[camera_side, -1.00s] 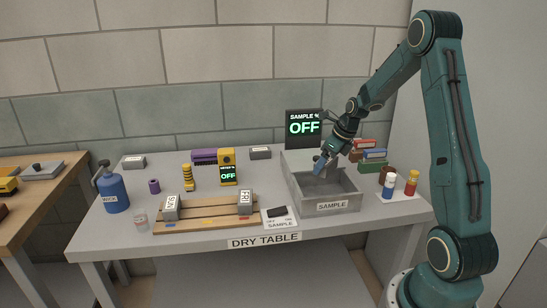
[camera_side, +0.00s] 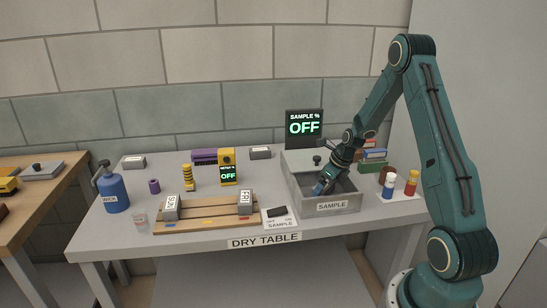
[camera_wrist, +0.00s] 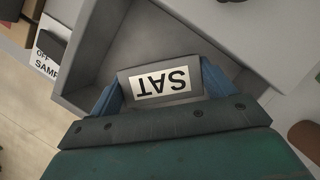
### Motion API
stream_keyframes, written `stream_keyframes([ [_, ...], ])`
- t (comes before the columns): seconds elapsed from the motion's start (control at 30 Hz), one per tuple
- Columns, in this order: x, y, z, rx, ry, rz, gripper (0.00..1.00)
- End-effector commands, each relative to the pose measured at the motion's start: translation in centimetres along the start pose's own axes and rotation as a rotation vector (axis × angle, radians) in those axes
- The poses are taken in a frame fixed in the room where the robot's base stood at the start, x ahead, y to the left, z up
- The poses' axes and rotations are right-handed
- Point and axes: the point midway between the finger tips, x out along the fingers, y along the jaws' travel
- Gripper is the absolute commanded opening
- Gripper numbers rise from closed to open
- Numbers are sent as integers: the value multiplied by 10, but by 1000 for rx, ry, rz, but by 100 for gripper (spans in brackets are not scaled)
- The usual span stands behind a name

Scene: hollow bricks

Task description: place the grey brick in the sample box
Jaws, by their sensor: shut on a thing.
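The grey brick (camera_wrist: 160,86) with a white SAT label is held between the two blue fingers of my gripper (camera_side: 322,187) in the wrist view. In the side view my gripper reaches down into the open grey sample box (camera_side: 308,206), near its left-front part, and hides the brick. The box's inner walls and floor also show behind the brick in the wrist view (camera_wrist: 88,50). I cannot tell whether the brick touches the box floor. Two other grey bricks, SUN (camera_side: 171,209) and FRI (camera_side: 245,205), stand on a wooden board (camera_side: 205,222) to the left.
A switch panel (camera_side: 279,218) lies left of the box. A display reading OFF (camera_side: 304,126) stands behind. A yellow meter (camera_side: 228,168) and a blue wick bottle (camera_side: 112,188) stand further left.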

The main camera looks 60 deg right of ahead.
Motion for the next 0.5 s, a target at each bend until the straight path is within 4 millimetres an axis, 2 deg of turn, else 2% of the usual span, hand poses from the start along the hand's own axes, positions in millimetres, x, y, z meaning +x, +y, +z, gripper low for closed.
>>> stream_keyframes([
  [0.1,7,0,-3,0,0,0,50],
  [0.5,10,0,-4,-1,-1,-1,50],
])
